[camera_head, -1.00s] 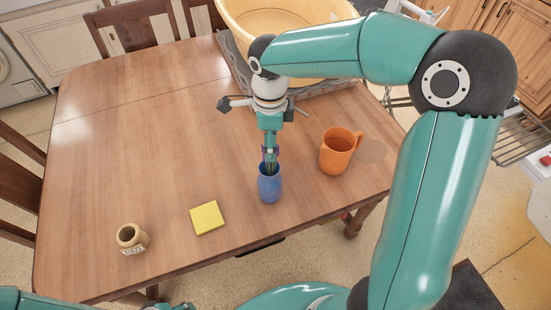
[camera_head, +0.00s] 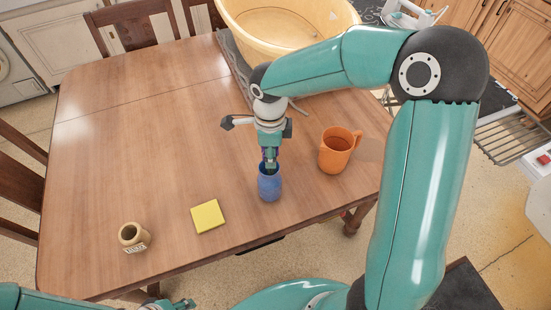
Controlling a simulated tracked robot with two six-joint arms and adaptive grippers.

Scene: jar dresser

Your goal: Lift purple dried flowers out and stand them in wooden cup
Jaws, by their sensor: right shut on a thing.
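A blue vase (camera_head: 269,184) stands upright near the front edge of the wooden table. My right gripper (camera_head: 270,166) points down at the vase's mouth and is shut on the purple dried flowers (camera_head: 264,155). Only a hint of purple shows beside its fingers; the stems are hidden by the gripper and vase. The wooden cup (camera_head: 133,236) stands upright at the table's front left, with its open mouth showing and a pale label on its side. Part of my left gripper (camera_head: 182,304) shows at the bottom edge, well below the cup; its fingers are not clear.
A yellow square pad (camera_head: 208,216) lies between cup and vase. An orange mug (camera_head: 337,150) stands right of the vase. A large yellow tub (camera_head: 285,25) is at the back right on a grey cloth (camera_head: 235,62). The table's left and middle are clear.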

